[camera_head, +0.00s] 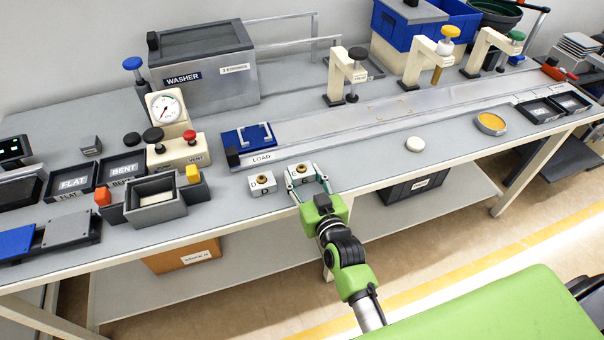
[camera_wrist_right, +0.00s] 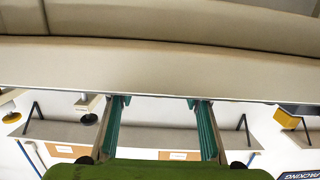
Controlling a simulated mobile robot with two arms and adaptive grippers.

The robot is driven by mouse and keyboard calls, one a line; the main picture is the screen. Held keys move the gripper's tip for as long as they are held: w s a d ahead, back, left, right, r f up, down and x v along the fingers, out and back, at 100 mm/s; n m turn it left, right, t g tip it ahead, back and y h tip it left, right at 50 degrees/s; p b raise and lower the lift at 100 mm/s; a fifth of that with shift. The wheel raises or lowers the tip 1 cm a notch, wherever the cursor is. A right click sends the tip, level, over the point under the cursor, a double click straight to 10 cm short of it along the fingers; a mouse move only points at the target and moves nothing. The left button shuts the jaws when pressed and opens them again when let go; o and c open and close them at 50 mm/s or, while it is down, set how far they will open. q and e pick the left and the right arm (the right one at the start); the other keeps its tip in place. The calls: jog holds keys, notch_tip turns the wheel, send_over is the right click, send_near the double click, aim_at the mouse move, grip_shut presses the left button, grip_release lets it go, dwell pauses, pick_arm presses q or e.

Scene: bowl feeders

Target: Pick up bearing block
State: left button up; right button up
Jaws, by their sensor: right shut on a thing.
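A pale bearing block (camera_head: 301,171) with a brass-coloured round insert is at the front edge of the bench, between the fingers of my right gripper (camera_head: 308,185). That gripper is shut on it, reaching in from the front. I cannot tell whether the block still touches the bench top. A second, similar bearing block (camera_head: 262,184) marked "D" sits just to its left, apart from the gripper. In the right wrist view my gripper's two teal fingers (camera_wrist_right: 160,108) point away from me, with a broad pale surface across their tips. My left gripper is not in view.
The LOAD track (camera_head: 262,157) with a blue fixture (camera_head: 248,136) lies behind the blocks. A grey bin (camera_head: 157,200) and a gauge unit (camera_head: 168,112) stand to the left. A white disc (camera_head: 415,145) lies to the right. The bench front (camera_head: 365,170) beside the gripper is clear.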

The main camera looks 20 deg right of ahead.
aim_at(306, 174)
jog(key=shift+r, duration=0.1)
jog(key=shift+r, duration=0.55)
jog(key=r, duration=0.2)
jog(key=shift+s+d+r, duration=0.1)
jog(key=shift+d+r, duration=0.15)
jog(key=shift+r, duration=0.1)
jog(key=s+d+r, duration=0.7)
jog(key=d+r, duration=0.2)
jog(key=d, duration=0.3)
jog(key=s+a+r+n+g+y, duration=0.25)
jog(key=s+a+n+y, duration=0.35)
jog(key=s+a, duration=0.45)
jog(key=w+d+f+m+t+h, duration=0.2)
jog(key=w+d+m+h, duration=0.4)
jog(key=w+d, duration=0.4)
jog(key=shift+w+d+f+t+b, duration=0.2)
jog(key=shift+w+t+b, duration=0.15)
jog(key=shift+w, duration=0.2)
